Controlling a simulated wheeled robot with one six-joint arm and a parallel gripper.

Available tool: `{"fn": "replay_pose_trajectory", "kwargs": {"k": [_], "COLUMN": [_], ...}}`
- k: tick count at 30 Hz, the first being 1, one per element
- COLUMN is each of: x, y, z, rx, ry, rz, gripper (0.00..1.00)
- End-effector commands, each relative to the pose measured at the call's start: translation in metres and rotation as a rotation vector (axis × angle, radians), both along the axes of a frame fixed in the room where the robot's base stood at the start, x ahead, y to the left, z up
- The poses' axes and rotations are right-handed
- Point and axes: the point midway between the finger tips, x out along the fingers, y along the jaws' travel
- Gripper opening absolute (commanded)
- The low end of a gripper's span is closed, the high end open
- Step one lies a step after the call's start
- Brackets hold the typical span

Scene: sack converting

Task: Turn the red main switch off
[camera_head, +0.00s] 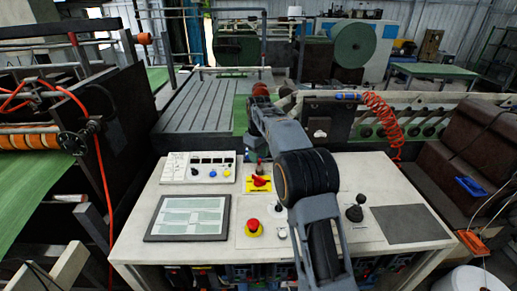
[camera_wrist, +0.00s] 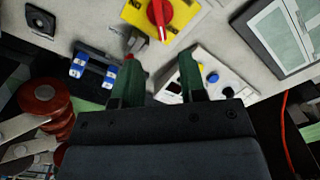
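The red main switch (camera_head: 260,181) is a red rotary handle on a yellow square plate, on the pale control desk, just left of my arm. In the wrist view the red handle (camera_wrist: 158,13) shows at the top, its grip running roughly up and down the picture. My gripper (camera_wrist: 160,62) has two dark green fingers spread apart with nothing held between them. The fingertips are apart from the handle, which lies beyond them in the wrist view. In the head view my arm hides most of the gripper.
The desk (camera_head: 140,250) bears a red mushroom button (camera_head: 253,225) on yellow, a flat screen (camera_head: 188,217), a button box (camera_head: 198,168) and a black joystick (camera_head: 355,210). In the wrist view the button box (camera_wrist: 210,68) lies close by the right finger. A dark grey pad (camera_head: 410,224) lies right.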

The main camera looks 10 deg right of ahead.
Motion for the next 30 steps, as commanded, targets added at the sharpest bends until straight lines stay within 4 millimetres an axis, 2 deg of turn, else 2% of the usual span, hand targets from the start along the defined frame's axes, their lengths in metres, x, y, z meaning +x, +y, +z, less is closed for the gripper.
{"fn": "replay_pose_trajectory", "kwargs": {"k": [3,9,20,24,26,27,30], "x": [0.000,0.000,0.000,0.004,0.006,0.002,-0.015], "y": [0.000,0.000,0.000,0.000,0.000,0.000,0.000], "z": [0.016,0.029,0.030,0.031,0.016,0.001,-0.014], "rx": [0.000,0.000,0.000,0.001,0.001,0.001,0.000], "ry": [-0.001,-0.001,0.000,-0.024,-0.028,-0.013,-0.007], "rz": [0.000,0.000,0.000,-0.050,-0.107,-0.140,-0.224], "gripper": [0.38,0.38,0.38,0.38,0.38,0.38,0.38]}}
